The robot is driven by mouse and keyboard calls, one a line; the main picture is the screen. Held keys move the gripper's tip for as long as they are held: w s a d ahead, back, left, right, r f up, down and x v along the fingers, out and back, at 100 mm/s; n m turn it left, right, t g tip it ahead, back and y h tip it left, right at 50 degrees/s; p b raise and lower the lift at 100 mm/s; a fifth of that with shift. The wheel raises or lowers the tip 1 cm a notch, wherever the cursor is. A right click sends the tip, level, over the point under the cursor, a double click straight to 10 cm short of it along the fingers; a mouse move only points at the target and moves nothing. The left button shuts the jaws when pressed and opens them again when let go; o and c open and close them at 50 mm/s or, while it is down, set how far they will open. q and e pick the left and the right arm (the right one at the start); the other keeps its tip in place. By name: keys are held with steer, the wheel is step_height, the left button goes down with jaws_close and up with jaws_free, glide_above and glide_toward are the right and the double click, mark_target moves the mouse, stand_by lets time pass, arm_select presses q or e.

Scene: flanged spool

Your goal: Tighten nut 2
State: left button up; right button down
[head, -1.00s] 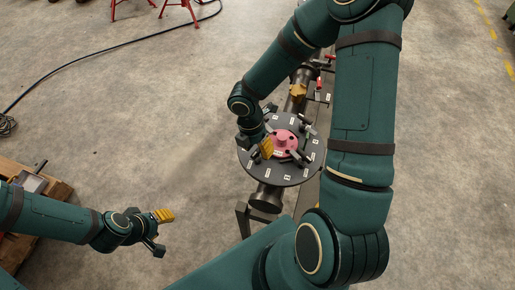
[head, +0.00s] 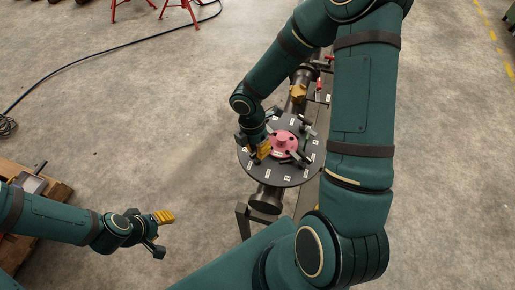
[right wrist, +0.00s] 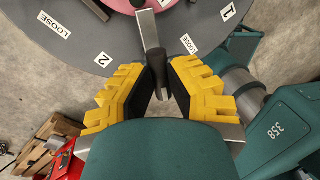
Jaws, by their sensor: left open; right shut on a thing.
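A dark round flange plate (head: 250,163) with white labels carries a pink hub (head: 283,140). My right gripper (right wrist: 158,82), with yellow fingers, is shut on the dark grip of a metal bar handle (right wrist: 151,30) that runs toward the hub. Nut 2 itself I cannot make out. In the head view the right gripper (head: 262,150) is at the plate's left side. My left gripper (head: 163,232) is open and empty, away from the plate at lower left.
Several other dark handles stand around the hub. A dark pipe (head: 266,199) on a stand (head: 243,222) carries the plate. A wooden pallet (head: 58,190) lies at far left, red stands (head: 180,8) at the top. The floor between left gripper and plate is clear.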

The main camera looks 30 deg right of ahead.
steer(key=shift+s+f+m, duration=0.1)
steer(key=shift+m, duration=0.5)
steer(key=c, duration=0.9)
jaws_free()
step_height(320, 180, up, 12)
steer(key=w, duration=0.2)
steer(key=shift+w, duration=0.2)
steer(key=shift+a+f, duration=0.1)
